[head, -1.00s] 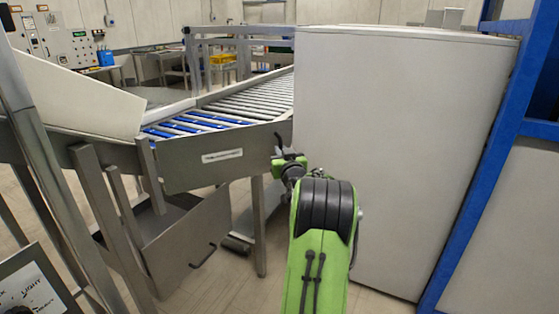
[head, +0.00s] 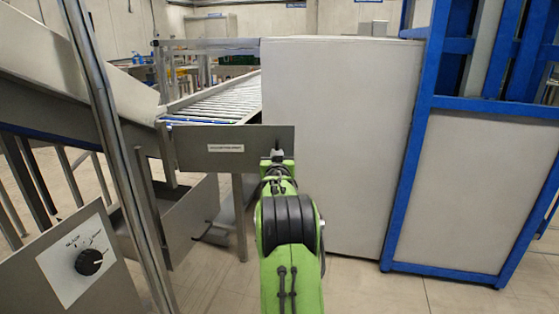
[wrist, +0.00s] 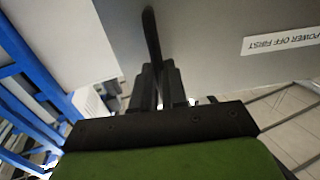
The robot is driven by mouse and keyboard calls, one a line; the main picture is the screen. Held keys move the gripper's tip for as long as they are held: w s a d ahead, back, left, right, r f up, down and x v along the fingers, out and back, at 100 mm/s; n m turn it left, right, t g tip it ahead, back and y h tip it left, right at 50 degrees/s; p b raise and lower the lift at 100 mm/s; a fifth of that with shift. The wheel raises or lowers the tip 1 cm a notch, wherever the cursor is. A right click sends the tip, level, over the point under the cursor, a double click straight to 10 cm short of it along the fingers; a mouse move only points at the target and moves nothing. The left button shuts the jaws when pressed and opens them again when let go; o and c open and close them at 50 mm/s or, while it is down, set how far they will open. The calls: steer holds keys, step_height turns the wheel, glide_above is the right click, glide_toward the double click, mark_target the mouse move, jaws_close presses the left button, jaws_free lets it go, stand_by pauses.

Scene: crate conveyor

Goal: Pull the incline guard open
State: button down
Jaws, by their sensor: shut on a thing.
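The incline guard (head: 198,155) is a grey metal panel with a white label strip, at the side of the conveyor incline in the head view. Its right end stands out in front of the white cabinet. In the wrist view the guard (wrist: 215,45) fills the upper part, and its label reads "POWER OFF FIRST". My gripper (head: 278,158) is at the guard's right end. In the wrist view my gripper (wrist: 160,78) is shut on the guard's thin black handle (wrist: 151,38). The jaws hide the handle's lower part.
The roller conveyor (head: 225,100) runs behind the guard. A large white cabinet (head: 340,130) stands right behind my gripper, with a blue frame (head: 408,180) beside it. A control box with a black knob (head: 89,262) and a metal post (head: 118,150) are at left. Floor is clear at lower right.

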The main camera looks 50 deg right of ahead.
steer(key=shift+a+r, duration=0.1)
steer(key=shift+a, duration=0.4)
steer(key=shift+w, duration=0.1)
steer(key=c, duration=1.2)
jaws_free()
steer(key=shift+w+a, duration=0.1)
steer(key=shift+a, duration=0.05)
steer(key=shift+o, duration=0.2)
steer(key=shift+s, duration=0.2)
steer(key=v, duration=1.5)
steer(key=shift+s, duration=0.25)
